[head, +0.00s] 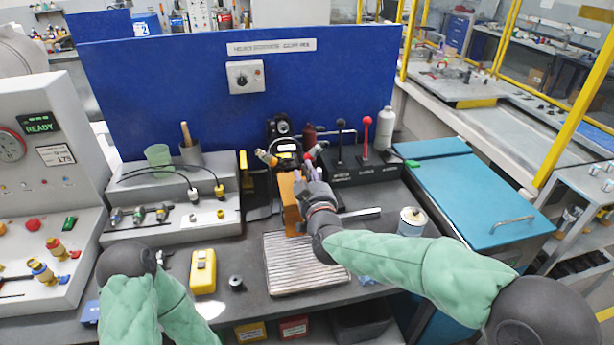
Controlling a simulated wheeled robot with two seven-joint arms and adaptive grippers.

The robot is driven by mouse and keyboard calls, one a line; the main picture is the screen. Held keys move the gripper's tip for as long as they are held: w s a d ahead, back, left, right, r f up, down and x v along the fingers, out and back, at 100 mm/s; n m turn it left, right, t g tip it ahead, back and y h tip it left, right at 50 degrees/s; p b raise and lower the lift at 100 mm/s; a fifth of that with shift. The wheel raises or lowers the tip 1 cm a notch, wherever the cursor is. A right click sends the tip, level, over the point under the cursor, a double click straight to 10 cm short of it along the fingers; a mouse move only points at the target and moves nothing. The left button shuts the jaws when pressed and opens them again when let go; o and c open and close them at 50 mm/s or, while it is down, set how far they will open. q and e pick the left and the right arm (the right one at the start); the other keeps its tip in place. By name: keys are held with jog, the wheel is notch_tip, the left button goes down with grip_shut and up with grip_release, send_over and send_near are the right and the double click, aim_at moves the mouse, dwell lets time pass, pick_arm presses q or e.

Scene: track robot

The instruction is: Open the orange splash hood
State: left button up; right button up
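The orange splash hood (289,203) is a small upright orange-brown panel near the middle of the bench. It stands behind the ribbed metal plate (300,265) and in front of a dark machine unit (285,148). My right gripper (303,180) is at the hood's right side, close to its upper edge. The wrist and fingers cover part of the hood, and I cannot tell whether they touch or grip it.
A grey stepped stand with cables (172,222) is left of the hood. A black lever box (362,172) with a red-knobbed lever is at right. A yellow box (203,271) and a metal can (411,221) stand on the bench. A blue panel (190,85) closes the back.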

grip_shut()
